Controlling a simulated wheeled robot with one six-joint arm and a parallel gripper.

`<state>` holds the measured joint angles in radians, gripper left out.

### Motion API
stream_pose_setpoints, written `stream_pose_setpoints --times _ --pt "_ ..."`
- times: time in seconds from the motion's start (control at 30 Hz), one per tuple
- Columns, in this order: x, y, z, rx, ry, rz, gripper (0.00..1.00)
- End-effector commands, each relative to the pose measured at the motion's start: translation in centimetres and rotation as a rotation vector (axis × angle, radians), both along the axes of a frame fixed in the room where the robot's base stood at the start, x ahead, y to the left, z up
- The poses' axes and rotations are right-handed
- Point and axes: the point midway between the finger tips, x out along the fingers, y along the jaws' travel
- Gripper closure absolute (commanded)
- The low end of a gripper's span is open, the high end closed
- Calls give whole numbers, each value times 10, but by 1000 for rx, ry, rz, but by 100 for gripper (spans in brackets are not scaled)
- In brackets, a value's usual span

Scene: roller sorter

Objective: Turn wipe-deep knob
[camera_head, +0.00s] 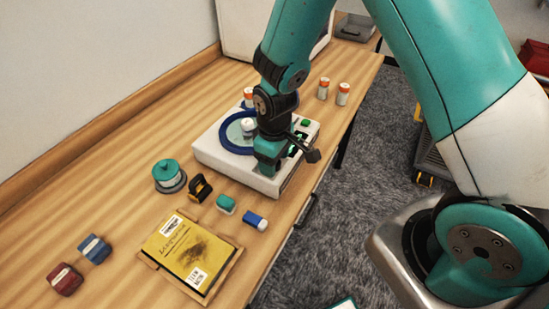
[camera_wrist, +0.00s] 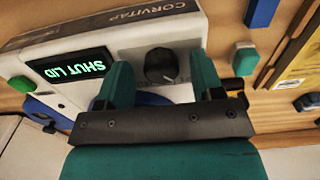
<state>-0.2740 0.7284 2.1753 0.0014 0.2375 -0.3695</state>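The white roller sorter (camera_head: 222,166) stands on the wooden bench, with a blue ring (camera_head: 223,139) on top. In the wrist view its panel (camera_wrist: 140,30) carries a round black knob (camera_wrist: 160,66), a display (camera_wrist: 72,67) reading "SHUT LID" in green, and a green button (camera_wrist: 19,84). My gripper (camera_wrist: 162,72) is open, its two teal fingers on either side of the knob in the picture. Contact with the knob cannot be told. In the head view my gripper (camera_head: 270,168) is over the machine's front right part and hides the knob.
A teal-lidded jar (camera_head: 169,174), a black-and-yellow item (camera_head: 200,188), a teal block (camera_head: 226,203) and a blue block (camera_head: 255,221) lie left and in front of the machine. A yellow booklet (camera_head: 192,250) lies nearer. Orange-capped bottles (camera_head: 343,94) stand behind. The bench edge is close on the right.

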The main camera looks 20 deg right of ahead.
Motion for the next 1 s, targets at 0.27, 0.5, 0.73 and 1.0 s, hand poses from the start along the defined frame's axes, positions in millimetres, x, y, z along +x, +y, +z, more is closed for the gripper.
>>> stream_pose_setpoints --times 0.27,0.5,0.73,1.0 --pt "1 1 7 2 -2 0 39" --pt "1 1 54 4 -8 0 39" --pt "1 0 114 3 -8 0 39" --pt "0 0 162 1 -3 -1 39"
